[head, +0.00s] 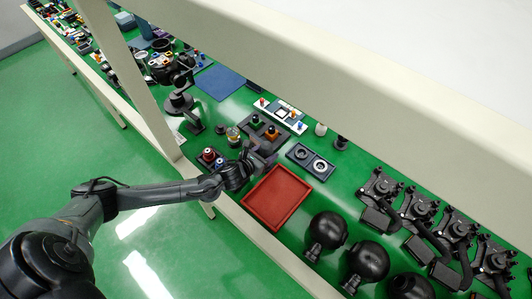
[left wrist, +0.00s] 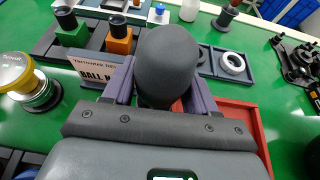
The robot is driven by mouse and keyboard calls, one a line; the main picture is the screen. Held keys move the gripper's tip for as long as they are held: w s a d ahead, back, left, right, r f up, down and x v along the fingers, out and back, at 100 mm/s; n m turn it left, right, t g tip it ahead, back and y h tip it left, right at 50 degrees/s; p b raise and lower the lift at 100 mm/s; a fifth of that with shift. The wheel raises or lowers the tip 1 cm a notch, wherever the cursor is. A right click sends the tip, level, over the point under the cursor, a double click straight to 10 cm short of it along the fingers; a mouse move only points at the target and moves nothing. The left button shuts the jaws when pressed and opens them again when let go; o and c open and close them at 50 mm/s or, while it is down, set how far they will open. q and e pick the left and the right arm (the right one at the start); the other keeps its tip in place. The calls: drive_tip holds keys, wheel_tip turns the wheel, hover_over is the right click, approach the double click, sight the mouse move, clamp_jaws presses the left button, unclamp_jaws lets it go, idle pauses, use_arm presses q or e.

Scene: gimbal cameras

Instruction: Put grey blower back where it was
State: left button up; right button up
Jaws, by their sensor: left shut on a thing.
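My left gripper (head: 262,160) is over the green table, just behind the red tray's far left corner. In the left wrist view its two fingers (left wrist: 160,90) are shut on the grey blower (left wrist: 166,62), a dark rounded bulb standing up between them. The blower's lower part is hidden by the gripper. In the head view I cannot make the blower out clearly against the dark gripper. The red tray (head: 277,197) looks empty; its edge also shows in the left wrist view (left wrist: 248,118). My right gripper is not in view.
A dark rack with green and orange blocks (head: 264,128) stands behind the gripper, with a printed card (left wrist: 95,70) close by. A yellow-topped jar (left wrist: 35,85) is left. Black round heads (head: 328,228) stand front right.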

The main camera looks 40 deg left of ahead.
use_arm(q)
drive_tip(key=shift+f, duration=0.1)
drive_tip(key=o, duration=0.5)
drive_tip(key=shift+f, duration=0.1)
drive_tip(key=o, duration=0.4)
drive_tip(key=shift+o, duration=0.2)
